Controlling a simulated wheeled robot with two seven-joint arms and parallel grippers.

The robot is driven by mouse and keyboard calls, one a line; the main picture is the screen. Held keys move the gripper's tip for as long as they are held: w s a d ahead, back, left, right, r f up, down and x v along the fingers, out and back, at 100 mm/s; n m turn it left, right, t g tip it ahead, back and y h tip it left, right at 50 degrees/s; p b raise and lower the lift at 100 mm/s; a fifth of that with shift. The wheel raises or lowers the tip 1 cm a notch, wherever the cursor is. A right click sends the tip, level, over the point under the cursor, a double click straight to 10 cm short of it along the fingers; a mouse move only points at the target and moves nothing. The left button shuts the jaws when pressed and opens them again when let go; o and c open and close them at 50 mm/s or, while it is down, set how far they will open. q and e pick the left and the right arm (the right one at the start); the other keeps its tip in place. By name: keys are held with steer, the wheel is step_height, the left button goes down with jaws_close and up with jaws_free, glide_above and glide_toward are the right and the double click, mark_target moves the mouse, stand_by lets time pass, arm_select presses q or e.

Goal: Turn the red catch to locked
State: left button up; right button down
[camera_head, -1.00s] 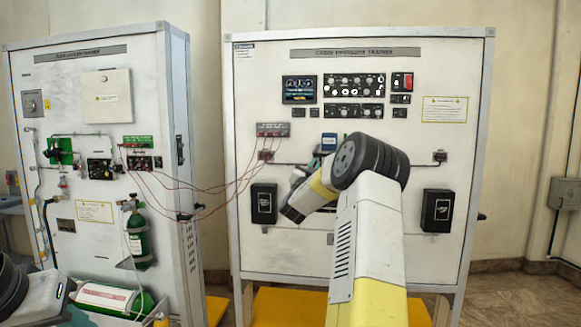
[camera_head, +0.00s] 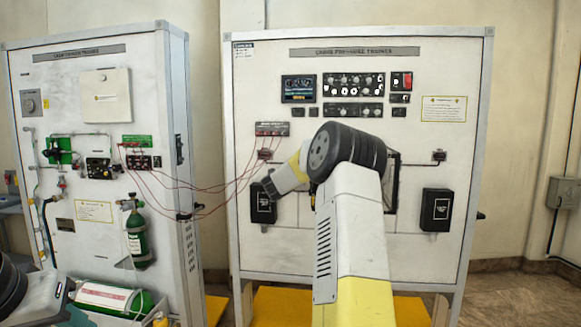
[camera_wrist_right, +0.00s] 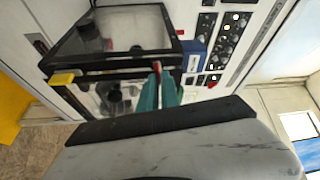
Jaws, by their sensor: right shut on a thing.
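The red catch (camera_wrist_right: 157,66) shows in the right wrist view as a small red piece at the edge of a black-framed clear door (camera_wrist_right: 110,72). My right gripper (camera_wrist_right: 160,88) has its teal fingers shut on it. The fingers cover most of the catch, so its exact angle cannot be told. In the head view my right arm hides the gripper, the catch and most of the door. My left gripper (camera_head: 76,317) is at the bottom left corner, partly cut off, and its opening cannot be told.
A yellow piece (camera_wrist_right: 62,78) sits on the door frame. Black boxes (camera_head: 263,204) and (camera_head: 437,210) flank the arm. Red leads (camera_head: 205,190) hang between the two trainers.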

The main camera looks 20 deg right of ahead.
steer(key=shift+f+m+g+y, duration=0.1)
steer(key=shift+m+g+y, duration=0.25)
steer(key=shift+m, duration=0.65)
steer(key=c, duration=1.6)
jaws_free()
steer(key=v, duration=0.8)
